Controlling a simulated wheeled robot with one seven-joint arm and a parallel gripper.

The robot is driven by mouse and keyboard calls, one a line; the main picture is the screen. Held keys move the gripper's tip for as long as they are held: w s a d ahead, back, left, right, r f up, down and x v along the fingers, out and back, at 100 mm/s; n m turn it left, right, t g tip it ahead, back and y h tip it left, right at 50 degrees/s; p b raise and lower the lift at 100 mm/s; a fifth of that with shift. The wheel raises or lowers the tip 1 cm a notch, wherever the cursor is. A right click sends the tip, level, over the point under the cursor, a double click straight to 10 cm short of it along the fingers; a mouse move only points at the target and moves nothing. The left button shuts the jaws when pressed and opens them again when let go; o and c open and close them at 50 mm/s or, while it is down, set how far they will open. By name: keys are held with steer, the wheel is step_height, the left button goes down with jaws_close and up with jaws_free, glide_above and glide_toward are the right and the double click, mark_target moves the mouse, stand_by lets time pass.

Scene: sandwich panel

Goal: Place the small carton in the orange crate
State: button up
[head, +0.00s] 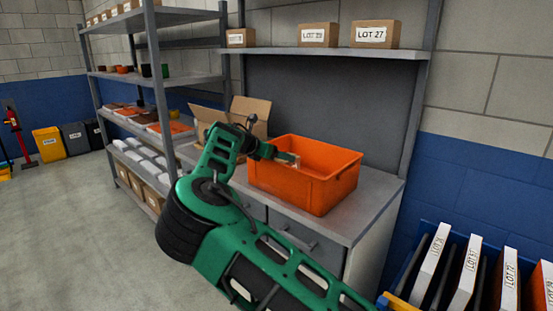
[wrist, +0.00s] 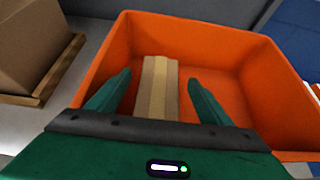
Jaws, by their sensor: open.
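The orange crate (head: 335,195) stands on the grey bench; its wall also shows in the wrist view (wrist: 255,65). My gripper (head: 282,155) is over the crate's left part, reaching in from the left. In the wrist view its two green fingers are spread apart (wrist: 159,77). The small carton (wrist: 152,98), tan with a paler stripe, lies between the fingers with gaps on both sides, within the crate's outline. A bit of it shows beside my gripper in the head view (head: 291,160). I cannot tell whether its underside touches the crate floor.
An open cardboard box (head: 249,108) stands on the bench left of the crate. Labelled boxes (head: 375,34) sit on the shelf above. A loaded shelving unit (head: 150,77) is at the left. A blue bin with upright white-edged panels (head: 467,272) is at lower right.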

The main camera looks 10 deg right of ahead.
steer(key=v, duration=1.2)
steer(key=shift+r, duration=0.4)
